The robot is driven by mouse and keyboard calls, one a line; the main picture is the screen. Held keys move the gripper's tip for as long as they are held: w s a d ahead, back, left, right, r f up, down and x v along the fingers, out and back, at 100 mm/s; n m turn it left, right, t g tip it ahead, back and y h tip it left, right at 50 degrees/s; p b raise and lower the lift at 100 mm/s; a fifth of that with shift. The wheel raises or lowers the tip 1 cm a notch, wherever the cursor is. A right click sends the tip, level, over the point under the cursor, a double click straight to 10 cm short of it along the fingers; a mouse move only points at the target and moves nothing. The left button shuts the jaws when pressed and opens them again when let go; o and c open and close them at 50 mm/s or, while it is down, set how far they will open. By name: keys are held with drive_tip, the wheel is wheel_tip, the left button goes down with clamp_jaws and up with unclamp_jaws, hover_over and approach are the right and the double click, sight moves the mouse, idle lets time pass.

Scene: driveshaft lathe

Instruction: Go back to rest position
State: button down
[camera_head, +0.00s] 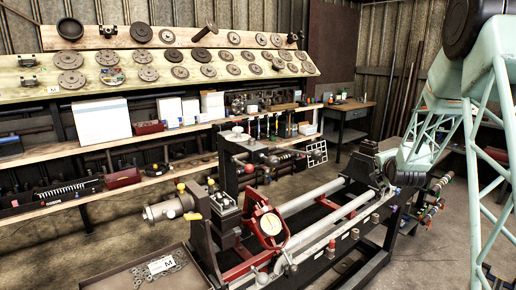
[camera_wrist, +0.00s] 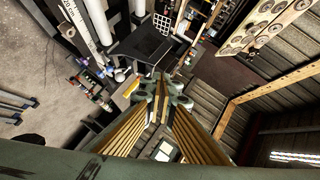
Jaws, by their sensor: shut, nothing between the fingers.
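My gripper (camera_wrist: 162,82) shows in the wrist view with its fingers together and nothing between them. Its tips are in mid-air, over a dark flat surface (camera_wrist: 150,44) and the floor. The pale green frame links of my arm (camera_head: 444,100) fill the right side of the head view, reaching down toward the right end of the driveshaft lathe (camera_head: 310,205). I cannot clearly make out the gripper in the head view.
A grey tray with small metal parts (camera_head: 165,270) stands at the front left. A long workbench with boxes and tools (camera_head: 150,148) runs along the back, below a board of discs (camera_head: 160,70). A small dark table (camera_head: 348,110) stands behind. Some floor is clear at lower right.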

drive_tip(key=s+a+r+n+g+y, duration=0.1)
drive_tip(key=s+a+r+n+g, duration=0.15)
drive_tip(key=s+a+r, duration=0.55)
drive_tip(key=s+a+r+n+g, duration=0.1)
drive_tip(key=s+a+n, duration=0.3)
drive_tip(key=s, duration=0.8)
drive_tip(key=s+a+r+n+g+y, duration=0.1)
drive_tip(key=s+a+r+n+g, duration=0.1)
drive_tip(key=s+a+r, duration=0.5)
drive_tip(key=s+a+f+n+g, duration=0.1)
drive_tip(key=s+a, duration=0.3)
drive_tip(key=s, duration=1.1)
drive_tip(key=s+a+f+n+g+y, duration=0.1)
drive_tip(key=s+a+f+n+g, duration=0.1)
drive_tip(key=s, duration=1.3)
drive_tip(key=s+a+f+n+g, duration=0.1)
drive_tip(key=s+a+n, duration=0.3)
drive_tip(key=s, duration=1.1)
drive_tip(key=shift+s+a+f+n+y, duration=0.35)
drive_tip(key=shift+s+a+f+y, duration=0.05)
drive_tip(key=shift+a, duration=0.45)
drive_tip(key=shift+d+g, duration=0.15)
drive_tip(key=shift+g, duration=0.1)
